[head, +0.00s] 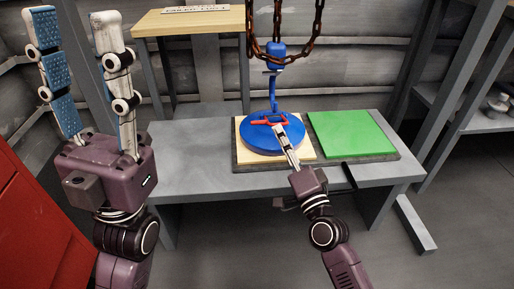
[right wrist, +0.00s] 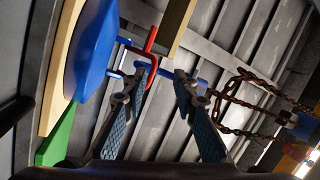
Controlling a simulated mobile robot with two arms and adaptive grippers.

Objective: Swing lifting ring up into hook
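A red lifting ring (head: 270,122) sits on top of the round blue motor (head: 272,138), on the beige pad of the bench. It also shows in the right wrist view (right wrist: 151,58), sticking out from the motor's blue face (right wrist: 94,50). A blue hook (head: 273,97) hangs from a blue block (head: 275,58) just above the ring; I cannot tell whether they touch. My right gripper (head: 281,124) is at the ring. In the right wrist view its fingers (right wrist: 160,78) are apart, with the ring just beyond the tips. My left gripper (head: 73,16) is raised at the left, open and empty.
Rusty chains (head: 284,55) loop around the hook block. A green pad (head: 352,134) lies bare on the bench (head: 190,145) right of the motor. A wooden shelf (head: 190,22) stands behind. A red cabinet (head: 35,230) is at the lower left.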

